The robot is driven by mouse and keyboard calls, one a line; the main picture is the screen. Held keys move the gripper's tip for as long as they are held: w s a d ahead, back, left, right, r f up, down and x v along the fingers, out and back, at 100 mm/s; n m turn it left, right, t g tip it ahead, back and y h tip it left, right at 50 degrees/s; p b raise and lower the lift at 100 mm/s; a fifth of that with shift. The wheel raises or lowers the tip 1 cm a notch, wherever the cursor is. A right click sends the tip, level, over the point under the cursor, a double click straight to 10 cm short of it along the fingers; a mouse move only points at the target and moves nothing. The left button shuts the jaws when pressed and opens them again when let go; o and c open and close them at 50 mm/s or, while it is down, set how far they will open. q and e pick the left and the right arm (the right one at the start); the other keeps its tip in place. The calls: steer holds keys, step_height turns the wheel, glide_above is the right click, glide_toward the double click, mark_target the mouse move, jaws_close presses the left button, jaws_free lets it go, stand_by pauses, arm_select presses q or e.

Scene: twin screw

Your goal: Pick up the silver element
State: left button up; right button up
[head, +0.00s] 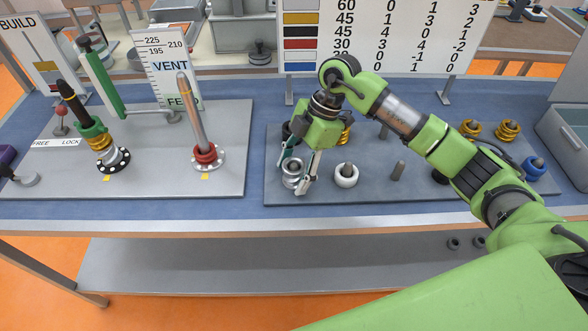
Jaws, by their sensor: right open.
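The silver element (292,172) is a short ribbed ring near the left front of the grey peg board (330,192). My right gripper (297,178) reaches down from above, with its fingers open at the silver element, one to each side of it in the picture. Whether the fingers touch it cannot be told. The gripper body hides part of the board and pieces behind it. My left gripper is not in view.
A white ring (346,175) stands close to the right of the gripper. Gold elements (507,131) and a blue element (534,168) sit further right.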

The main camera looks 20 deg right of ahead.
steer(key=c, duration=1.5)
steer(key=shift+o, duration=0.2)
steer(key=shift+r, duration=0.1)
